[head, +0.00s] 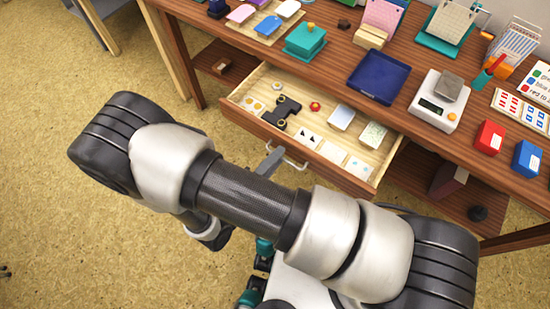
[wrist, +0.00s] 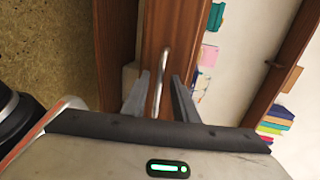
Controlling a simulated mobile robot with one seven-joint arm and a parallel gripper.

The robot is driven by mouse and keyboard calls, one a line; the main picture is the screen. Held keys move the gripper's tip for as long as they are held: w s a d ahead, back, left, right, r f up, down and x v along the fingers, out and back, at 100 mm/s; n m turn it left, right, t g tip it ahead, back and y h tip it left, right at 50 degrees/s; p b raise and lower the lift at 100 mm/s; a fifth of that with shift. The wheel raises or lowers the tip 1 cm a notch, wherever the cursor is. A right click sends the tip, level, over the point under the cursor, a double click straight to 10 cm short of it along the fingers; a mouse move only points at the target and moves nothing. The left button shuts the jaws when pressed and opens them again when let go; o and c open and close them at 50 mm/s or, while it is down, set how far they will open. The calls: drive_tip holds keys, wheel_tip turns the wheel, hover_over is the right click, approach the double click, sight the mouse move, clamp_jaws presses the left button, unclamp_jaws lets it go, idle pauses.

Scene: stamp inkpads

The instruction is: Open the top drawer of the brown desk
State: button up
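The brown desk (head: 335,50) fills the upper right of the head view. Its top drawer (head: 335,174) is pulled out, with its pale wooden inside and contents showing. A silver bar handle (head: 297,163) is on the drawer front; in the wrist view the handle (wrist: 164,72) runs upright between the two fingers. My gripper (wrist: 161,76) is open around the handle, with a visible gap on each side. In the head view my gripper (head: 269,165) is partly hidden behind my arm, at the left end of the handle.
The drawer holds a black object (head: 281,112), cards and small pieces. On the desktop are a blue tray (head: 379,82), a teal box (head: 305,42), a scale (head: 436,104), and red (head: 490,138) and blue (head: 526,159) boxes. The floor (head: 60,220) to the left is clear.

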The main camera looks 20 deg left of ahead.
drive_tip(key=p+v, duration=0.1)
drive_tip(key=v, duration=1.6)
drive_tip(key=shift+s, duration=0.25)
